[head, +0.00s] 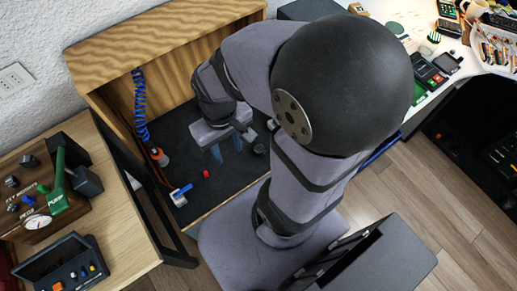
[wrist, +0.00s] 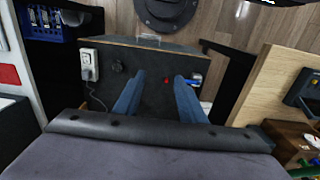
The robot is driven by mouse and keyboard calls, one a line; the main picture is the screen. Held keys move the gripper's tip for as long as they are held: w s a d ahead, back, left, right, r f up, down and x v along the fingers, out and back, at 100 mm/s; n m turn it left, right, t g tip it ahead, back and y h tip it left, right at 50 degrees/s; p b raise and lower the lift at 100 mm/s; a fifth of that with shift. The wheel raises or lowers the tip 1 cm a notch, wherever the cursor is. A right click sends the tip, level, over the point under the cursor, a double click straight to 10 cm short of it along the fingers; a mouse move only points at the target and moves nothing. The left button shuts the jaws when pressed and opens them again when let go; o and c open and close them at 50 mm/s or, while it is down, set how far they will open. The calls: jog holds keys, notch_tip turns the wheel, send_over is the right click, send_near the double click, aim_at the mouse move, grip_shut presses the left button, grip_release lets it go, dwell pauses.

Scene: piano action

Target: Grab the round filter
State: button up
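A small dark round piece (head: 259,149), which may be the round filter, sits on the dark board to the right of my gripper in the head view. A dark round piece also shows in the wrist view (wrist: 117,66), left of the fingers; I cannot be sure it is the same one. My gripper (head: 228,150) hangs above the board with its blue fingers apart. In the wrist view the fingers (wrist: 158,78) have a clear gap and nothing held between them. My arm covers part of the board in the head view.
A small red piece (head: 206,173) lies on the board near the fingers. A blue-and-white part (head: 181,192) is at the board's left edge, below a blue coiled hose (head: 140,105) and an orange-based piece (head: 158,156). A white socket block (wrist: 88,64) stands at the left in the wrist view.

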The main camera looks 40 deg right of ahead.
dwell(0.4)
jog(key=o, duration=0.7)
